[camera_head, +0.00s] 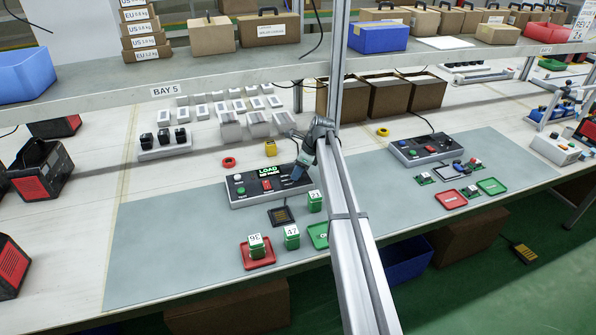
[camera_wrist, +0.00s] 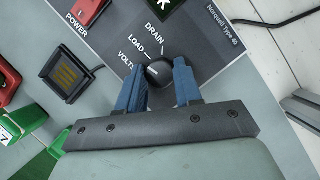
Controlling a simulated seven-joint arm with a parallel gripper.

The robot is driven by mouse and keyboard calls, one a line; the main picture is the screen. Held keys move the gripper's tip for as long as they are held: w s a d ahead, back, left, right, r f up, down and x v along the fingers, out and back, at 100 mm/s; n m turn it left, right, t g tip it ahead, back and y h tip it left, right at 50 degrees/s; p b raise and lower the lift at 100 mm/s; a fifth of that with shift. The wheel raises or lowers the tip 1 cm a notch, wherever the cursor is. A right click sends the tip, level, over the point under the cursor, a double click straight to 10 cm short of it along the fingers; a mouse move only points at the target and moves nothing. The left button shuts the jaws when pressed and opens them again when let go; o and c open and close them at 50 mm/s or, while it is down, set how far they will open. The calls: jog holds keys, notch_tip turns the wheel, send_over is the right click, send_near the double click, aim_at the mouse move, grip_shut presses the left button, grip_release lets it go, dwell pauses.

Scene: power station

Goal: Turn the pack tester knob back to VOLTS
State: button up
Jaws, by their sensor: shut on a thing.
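The knob's pale pointer mark appears to face the LOAD label. My gripper (camera_wrist: 160,85) is shut on the knob, one blue finger on each side. In the head view my gripper (camera_head: 299,172) is at the tester's right end, and my arm hides the knob there.
A black pad (camera_head: 282,215) lies before the tester. Green packs numbered 47 (camera_head: 291,238) and 21 (camera_head: 315,202) stand nearby; another pack (camera_head: 256,246) is on a red tray (camera_head: 262,264). A green tray (camera_head: 317,237) is partly behind my arm. The mat's left side is clear.

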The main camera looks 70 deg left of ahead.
jog(key=n+h, duration=0.1)
jog(key=n, duration=0.2)
jog(key=n+h, duration=0.1)
jog(key=n, duration=0.2)
jog(key=shift+w+a+g, duration=0.1)
jog(key=shift+a+g, duration=0.1)
jog(key=shift+g, duration=0.1)
jog(key=shift+n, duration=0.3)
jog(key=o, duration=1)
jog(key=shift+a+v, duration=0.1)
jog(key=shift+v, duration=3.35)
jog(key=shift+a+v, duration=0.15)
jog(key=shift+v, duration=3.3)
jog(key=shift+w, duration=0.1)
